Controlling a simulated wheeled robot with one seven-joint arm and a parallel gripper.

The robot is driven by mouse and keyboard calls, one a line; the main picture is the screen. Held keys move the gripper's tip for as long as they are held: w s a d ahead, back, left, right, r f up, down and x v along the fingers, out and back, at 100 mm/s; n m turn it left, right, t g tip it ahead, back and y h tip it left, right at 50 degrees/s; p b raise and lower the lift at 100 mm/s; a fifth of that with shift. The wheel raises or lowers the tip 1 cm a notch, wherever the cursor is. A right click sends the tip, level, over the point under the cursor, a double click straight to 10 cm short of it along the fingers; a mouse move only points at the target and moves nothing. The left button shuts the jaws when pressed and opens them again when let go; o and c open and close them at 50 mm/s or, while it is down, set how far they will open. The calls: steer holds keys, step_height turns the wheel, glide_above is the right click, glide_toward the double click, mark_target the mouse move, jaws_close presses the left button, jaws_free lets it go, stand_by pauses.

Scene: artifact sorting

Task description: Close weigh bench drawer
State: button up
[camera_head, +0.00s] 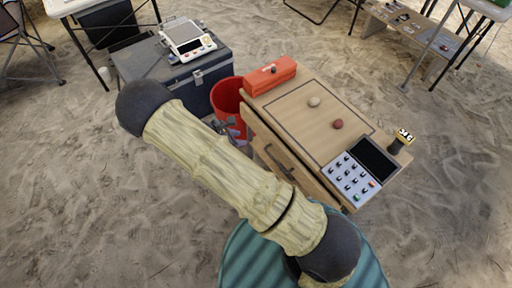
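The weigh bench (357,130) is a light wooden cabinet right of the middle, seen from above. Its drawer front (272,149) is on the side facing my arm, with a dark handle (286,173). My arm crosses in front and hides the lower part of that side, so how far the drawer stands out is unclear. My gripper (224,127) shows only as a small dark piece behind the arm, beside the red bucket and left of the drawer. Its fingers are mostly hidden, and I cannot see whether they touch anything.
On the bench top lie a red box (270,77), two small stones (338,124), a keypad panel (352,178) and a numbered marker (402,140). A red bucket (227,96) stands between the bench and a dark chest (150,62) with a scale (188,37). Sand at right is open.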

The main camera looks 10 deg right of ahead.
steer(key=s+d+r+m+y, duration=0.4)
steer(key=s+r+m, duration=0.4)
steer(key=r+m, duration=0.3)
steer(key=s+d+r+m+y, duration=0.4)
steer(key=s+r+m, duration=0.4)
steer(key=r+m, duration=0.2)
step_height(320, 180, up, 2)
steer(key=shift+s+d+r+m+g, duration=0.2)
steer(key=shift+s+d+m+g, duration=0.15)
steer(key=shift+d, duration=0.4)
steer(key=shift+w+a, duration=0.1)
steer(key=shift+w, duration=0.1)
